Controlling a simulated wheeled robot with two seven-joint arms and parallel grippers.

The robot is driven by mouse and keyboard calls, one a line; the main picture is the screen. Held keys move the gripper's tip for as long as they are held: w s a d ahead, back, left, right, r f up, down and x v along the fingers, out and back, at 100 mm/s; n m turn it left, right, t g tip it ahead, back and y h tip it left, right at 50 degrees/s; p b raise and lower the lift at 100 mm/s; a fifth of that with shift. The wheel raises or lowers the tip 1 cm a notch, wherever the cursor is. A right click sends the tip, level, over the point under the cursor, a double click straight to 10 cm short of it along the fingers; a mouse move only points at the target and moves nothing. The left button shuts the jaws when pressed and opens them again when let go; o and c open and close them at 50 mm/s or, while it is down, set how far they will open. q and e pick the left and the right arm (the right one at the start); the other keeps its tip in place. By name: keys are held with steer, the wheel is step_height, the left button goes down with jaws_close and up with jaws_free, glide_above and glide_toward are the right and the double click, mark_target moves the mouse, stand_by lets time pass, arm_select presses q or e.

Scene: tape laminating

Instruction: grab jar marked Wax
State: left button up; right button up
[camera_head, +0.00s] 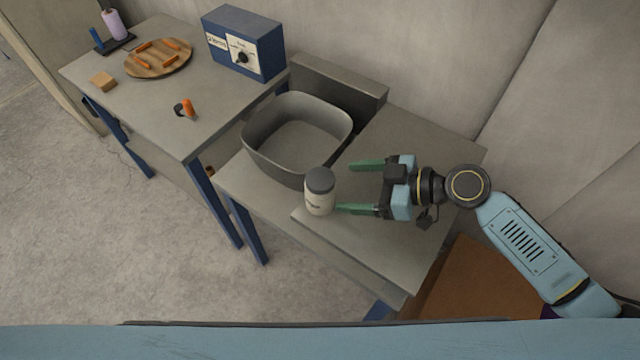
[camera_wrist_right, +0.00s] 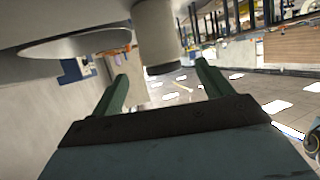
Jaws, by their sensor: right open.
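A cream jar (camera_head: 320,196) with a grey lid stands upright near the left corner of the raised grey board. Its dark label text is too small to read surely. My right gripper (camera_head: 353,187) is open, its two green fingers pointing left toward the jar from the right. The lower finger's tip is close to the jar's side; whether it touches I cannot tell. In the right wrist view the picture is upside down, and the jar (camera_wrist_right: 155,32) shows ahead of the fingers, between their lines. My left gripper is not in view.
A grey bin (camera_head: 258,150) stands just behind and left of the jar. A blue box with a dial (camera_head: 243,42), a round wooden board (camera_head: 158,70) with orange pieces and a wooden block (camera_head: 103,82) are on the left table. The raised board (camera_head: 400,130) is clear beyond the gripper.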

mark_target(334, 183)
steer(key=shift+w+a+f, duration=0.2)
steer(key=shift+a+f, duration=0.05)
steer(key=shift+a, duration=0.4)
steer(key=shift+a+f, duration=0.15)
steer(key=shift+a, duration=0.15)
steer(key=shift+r+p+x, duration=0.2)
steer(key=shift+p+x, duration=0.25)
steer(key=shift+x, duration=0.8)
steer(key=x, duration=0.2)
steer(key=shift+w+a, duration=0.15)
steer(key=shift+a, duration=0.05)
steer(key=shift+w+a+f, duration=0.1)
steer(key=shift+a+f, duration=0.1)
steer(key=shift+a, duration=0.1)
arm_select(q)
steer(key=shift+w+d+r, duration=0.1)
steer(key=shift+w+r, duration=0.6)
arm_select(e)
steer(key=c, duration=1.2)
